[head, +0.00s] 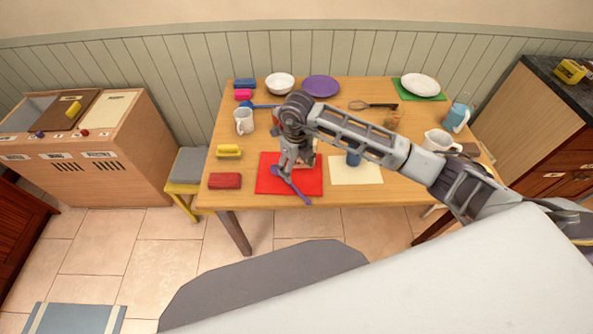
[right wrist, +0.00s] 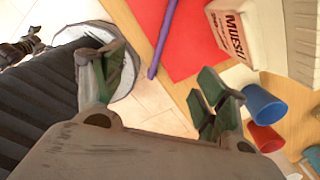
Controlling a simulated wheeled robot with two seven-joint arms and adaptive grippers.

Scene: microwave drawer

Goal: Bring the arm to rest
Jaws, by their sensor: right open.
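My right arm reaches in from the right across the table (head: 400,92). My right gripper (head: 290,166) hangs over the red mat (head: 270,183) near the table's front edge. In the right wrist view the gripper (right wrist: 158,88) has its two fingers spread wide apart, with nothing between them. A purple stick-like utensil (head: 296,190) lies on the red mat; it also shows in the wrist view (right wrist: 163,38) beyond the fingers. A muesli box (right wrist: 240,30) stands beside it and is mostly hidden behind the gripper in the head view. My left gripper is out of view.
A blue cup (head: 353,159) stands by the cream mat (head: 366,174), under my forearm. A white pitcher (head: 438,140) is close to the arm on the right. A red block (head: 225,181), a yellow block (head: 229,151) and a white mug (head: 244,121) lie left.

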